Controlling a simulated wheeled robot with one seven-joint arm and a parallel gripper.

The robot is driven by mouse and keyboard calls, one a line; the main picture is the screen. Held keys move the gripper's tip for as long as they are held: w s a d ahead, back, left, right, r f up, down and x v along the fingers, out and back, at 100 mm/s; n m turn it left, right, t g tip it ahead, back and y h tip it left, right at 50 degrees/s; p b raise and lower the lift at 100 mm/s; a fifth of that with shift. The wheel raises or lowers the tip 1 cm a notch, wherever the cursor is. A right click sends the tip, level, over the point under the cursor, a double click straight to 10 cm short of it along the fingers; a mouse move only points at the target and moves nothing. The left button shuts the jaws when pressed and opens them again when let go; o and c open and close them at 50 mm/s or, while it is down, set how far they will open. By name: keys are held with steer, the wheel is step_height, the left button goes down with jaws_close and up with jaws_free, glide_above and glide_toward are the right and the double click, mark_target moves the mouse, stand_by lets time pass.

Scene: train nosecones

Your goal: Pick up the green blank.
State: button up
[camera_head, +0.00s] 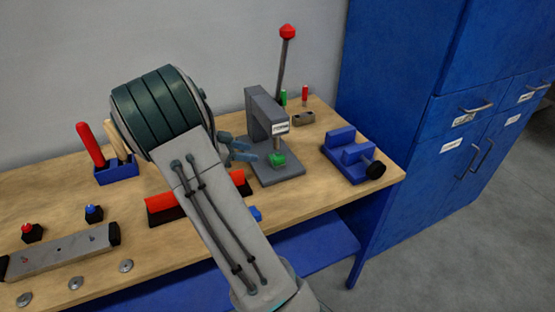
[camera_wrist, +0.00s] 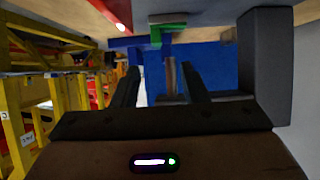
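The green blank (camera_head: 277,159) is a small block on the grey base of the arbor press (camera_head: 262,120), below its ram. In the wrist view a green piece (camera_wrist: 168,30) shows near the top, beyond the fingers and apart from them. My gripper (camera_head: 246,152) is just left of the press, its fingers reaching toward the blank. In the wrist view my gripper (camera_wrist: 160,75) has its two dark fingers apart, with nothing clearly held between them. My forearm hides part of the bench.
The press's lever (camera_head: 282,65) rises behind it. A blue vise (camera_head: 348,155) stands to the right. Red-and-black blocks (camera_head: 165,207) lie partly behind my arm. A blue tool holder (camera_head: 116,172) and a grey fixture (camera_head: 62,254) are at left. Blue cabinets (camera_head: 450,120) stand right of the bench.

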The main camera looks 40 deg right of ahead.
mark_target(277, 158)
steer(key=x, duration=0.5)
steer(key=shift+s+p+x, duration=0.1)
steer(key=shift+p+x, duration=0.1)
steer(key=shift+x, duration=1.15)
steer(key=shift+s+p+x, duration=0.15)
steer(key=shift+p+x, duration=0.05)
steer(key=shift+x, duration=1.15)
jaws_close()
